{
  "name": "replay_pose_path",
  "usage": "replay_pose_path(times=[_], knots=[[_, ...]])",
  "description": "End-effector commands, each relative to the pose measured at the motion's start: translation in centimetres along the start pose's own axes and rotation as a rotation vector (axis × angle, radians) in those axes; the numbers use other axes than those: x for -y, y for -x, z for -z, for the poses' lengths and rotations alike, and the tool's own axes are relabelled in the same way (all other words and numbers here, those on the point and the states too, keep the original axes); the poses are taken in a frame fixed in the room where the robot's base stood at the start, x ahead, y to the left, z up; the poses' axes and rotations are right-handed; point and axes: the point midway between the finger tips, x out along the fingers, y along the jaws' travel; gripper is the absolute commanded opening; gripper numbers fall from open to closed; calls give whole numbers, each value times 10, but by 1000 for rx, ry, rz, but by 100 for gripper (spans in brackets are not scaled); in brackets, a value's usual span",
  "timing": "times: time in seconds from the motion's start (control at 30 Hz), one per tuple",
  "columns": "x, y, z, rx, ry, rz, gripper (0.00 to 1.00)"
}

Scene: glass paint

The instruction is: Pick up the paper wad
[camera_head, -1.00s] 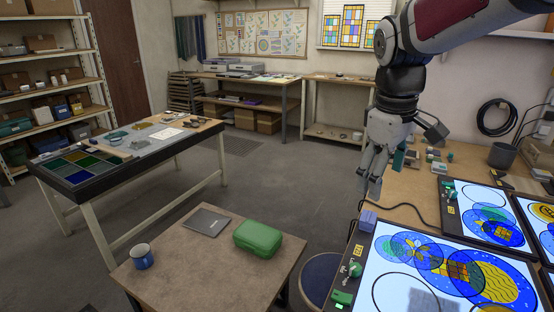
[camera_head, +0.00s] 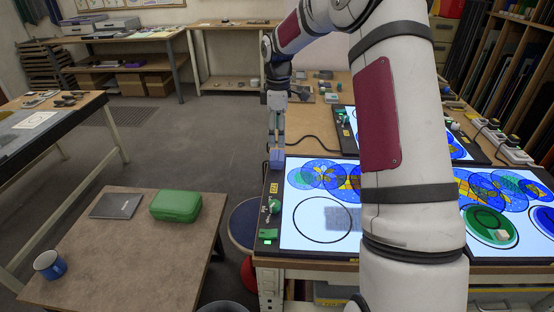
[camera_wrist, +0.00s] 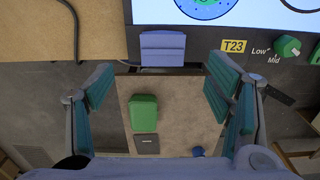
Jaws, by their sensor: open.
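A small blue-purple block (camera_head: 276,158), folded-looking, sits at the left corner of the near light panel (camera_head: 296,236). It may be the paper wad, but I cannot tell for sure. My gripper (camera_head: 277,142) points down just over it. In the wrist view the blue block (camera_wrist: 162,48) lies ahead of my gripper (camera_wrist: 162,78), centred between the teal finger pads. The fingers are spread wide and hold nothing. A small pale lump (camera_head: 502,234) lies on a green painted circle at the right; what it is I cannot tell.
A round stool (camera_head: 240,225) stands beside the workbench. A dark cable runs behind the block. My arm hides part of the panels.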

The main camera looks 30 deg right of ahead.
Motion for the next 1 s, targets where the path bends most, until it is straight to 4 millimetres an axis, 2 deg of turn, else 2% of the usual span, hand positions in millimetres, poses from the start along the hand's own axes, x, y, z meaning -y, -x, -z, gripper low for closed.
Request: replay_pose_path(times=[0.1,0.37,0.7,1.0], knots=[[1,-20,0,1,0,2,73],[1,-39,0,0,0,1,73],[4,-82,2,1,0,2,73],[3,-88,2,0,-1,-1,73]])
